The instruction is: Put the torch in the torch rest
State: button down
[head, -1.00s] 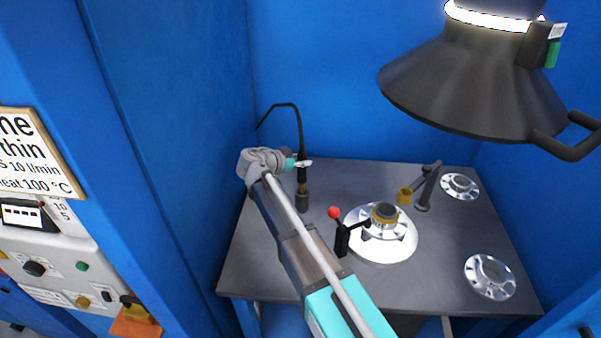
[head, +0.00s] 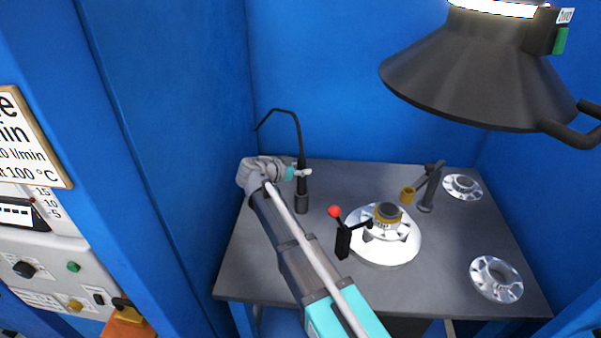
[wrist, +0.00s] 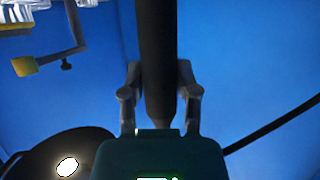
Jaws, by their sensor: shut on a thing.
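The torch (head: 302,188) is a dark upright cylinder at the back left of the table, with a black cable curving from its top to the left. My gripper (head: 301,172) is shut around its upper body. In the wrist view the torch (wrist: 156,50) runs between the two fingers (wrist: 158,95). The torch's lower end looks near the table top; I cannot tell whether it touches. The torch rest (head: 408,195) appears to be the brass-coloured cup on an arm from a dark post (head: 428,190), right of the torch; the cup also shows in the wrist view (wrist: 24,66).
A silver flanged shell (head: 385,244) sits at mid-table, with a red-knobbed lever (head: 335,212) beside it. Two loose flanges lie at right (head: 496,279) (head: 462,187). A dark hood (head: 470,85) hangs above. Blue walls enclose the back and sides.

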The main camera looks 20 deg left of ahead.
jog(key=shift+f, duration=0.15)
jog(key=shift+c, duration=1.8)
grip_release()
jog(key=shift+r, duration=0.2)
jog(key=shift+s+a+r, duration=0.15)
jog(key=shift+s, duration=0.1)
jog(key=p+v, duration=0.3)
jog(key=v, duration=0.4)
